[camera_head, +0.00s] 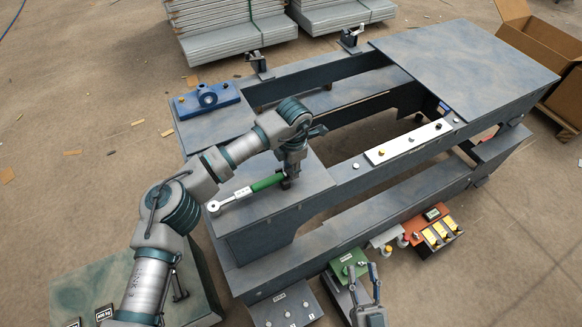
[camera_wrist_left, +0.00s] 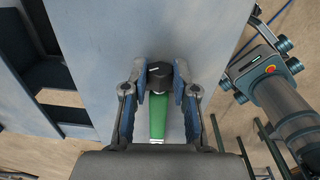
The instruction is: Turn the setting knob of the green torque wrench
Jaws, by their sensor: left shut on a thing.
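The torque wrench (camera_head: 240,192) lies on the blue-grey bench top, its silver ratchet head pointing left and its green handle pointing right. Its black setting knob (camera_wrist_left: 159,74) is at the handle end; the green handle also shows in the left wrist view (camera_wrist_left: 158,116). My left gripper (camera_head: 289,180) reaches down over that end. In the left wrist view its two fingers (camera_wrist_left: 160,78) are shut on the knob, one on each side. My right gripper (camera_head: 362,268) is at the bottom of the head view, away from the wrench, with its fingers apart and nothing between them.
A blue fixture (camera_head: 208,98) stands on the bench's back-left corner. A white plate (camera_head: 408,143) lies on the middle rail. A green block (camera_head: 349,264) and an orange tray (camera_head: 422,226) sit in front. The bench top around the wrench is mostly clear.

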